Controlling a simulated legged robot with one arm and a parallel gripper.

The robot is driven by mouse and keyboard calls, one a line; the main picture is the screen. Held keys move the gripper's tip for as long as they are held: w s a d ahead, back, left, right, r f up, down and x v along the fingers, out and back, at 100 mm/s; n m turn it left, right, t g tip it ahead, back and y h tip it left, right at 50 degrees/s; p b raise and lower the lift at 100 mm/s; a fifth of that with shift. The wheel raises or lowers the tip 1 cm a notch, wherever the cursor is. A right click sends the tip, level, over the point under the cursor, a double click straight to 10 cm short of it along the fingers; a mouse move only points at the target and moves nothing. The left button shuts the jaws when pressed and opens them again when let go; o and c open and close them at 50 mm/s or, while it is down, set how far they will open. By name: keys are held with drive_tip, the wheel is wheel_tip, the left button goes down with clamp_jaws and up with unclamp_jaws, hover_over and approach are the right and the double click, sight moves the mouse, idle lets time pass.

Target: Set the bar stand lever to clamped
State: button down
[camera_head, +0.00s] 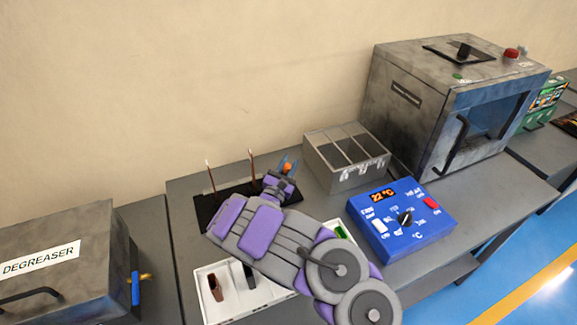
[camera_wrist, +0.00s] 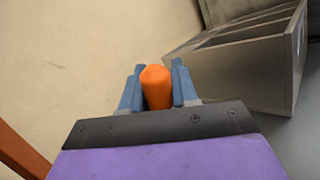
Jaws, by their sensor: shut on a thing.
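The bar stand (camera_head: 205,206) is a black base on the grey bench, left of centre in the head view. Two thin copper-coloured bars stand upright on it, a left one (camera_head: 210,176) and a right one (camera_head: 252,166). My gripper (camera_head: 287,165) is at the stand's right end, its blue fingers shut on an orange lever handle (camera_head: 288,168). The wrist view shows the orange handle (camera_wrist: 155,88) between both fingers. My arm hides the lever's lower part and part of the stand, so I cannot tell the lever's position against the stand.
A grey metal box with compartments (camera_head: 345,180) stands close right of my gripper. A blue control box (camera_head: 400,220) and a large oven (camera_head: 405,100) are farther right. A white tray (camera_head: 215,310) lies under my arm. The degreaser (camera_head: 60,240) is at left, the wall behind.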

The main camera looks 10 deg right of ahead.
drive_tip(key=shift+s+a+m, duration=0.1)
drive_tip(key=shift+s+m, duration=0.05)
drive_tip(key=shift+m, duration=0.15)
drive_tip(key=c, duration=0.9)
unclamp_jaws()
drive_tip(key=shift+a, duration=0.15)
drive_tip(key=shift+c, duration=0.2)
